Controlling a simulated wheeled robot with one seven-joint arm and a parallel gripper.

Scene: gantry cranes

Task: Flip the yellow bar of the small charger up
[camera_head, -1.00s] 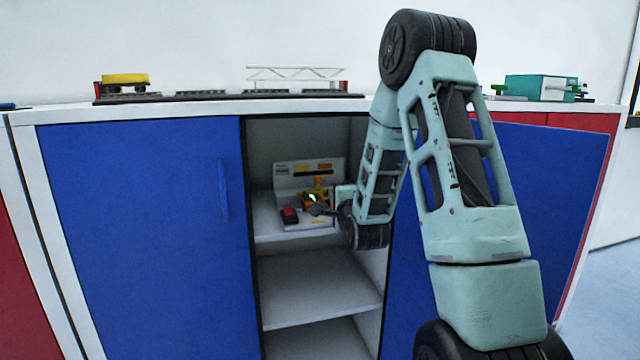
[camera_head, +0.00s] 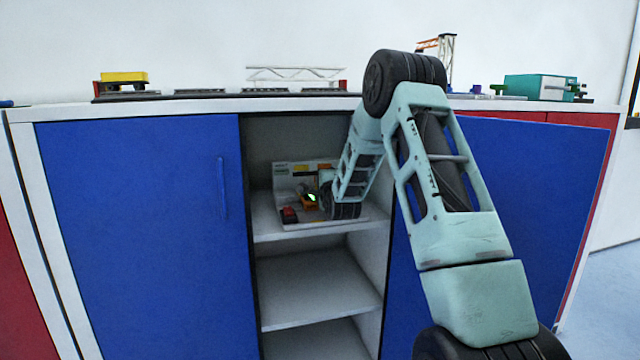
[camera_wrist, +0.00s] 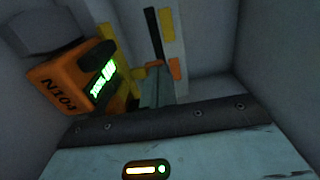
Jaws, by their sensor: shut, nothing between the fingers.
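The small orange charger (camera_head: 309,204) with a lit green display is on the upper shelf inside the open cabinet. In the wrist view the charger (camera_wrist: 75,85), marked N104, is close at left and looks tilted. A yellow bar (camera_wrist: 124,66) runs along its right side; whether it is up or down is hard to tell. A grey block (camera_wrist: 38,32) is beside the charger's top. My gripper (camera_wrist: 155,82) is shut and empty, just right of the yellow bar; contact cannot be judged. In the head view my wrist reaches into the cabinet and hides the charger's right side.
A pale panel (camera_head: 283,170) with yellow and black marks stands behind the charger. A red block (camera_head: 289,214) is to its left on the shelf. Cabinet walls are close around the arm. The lower shelf (camera_head: 310,287) is empty. The blue door (camera_head: 145,230) is left of the opening.

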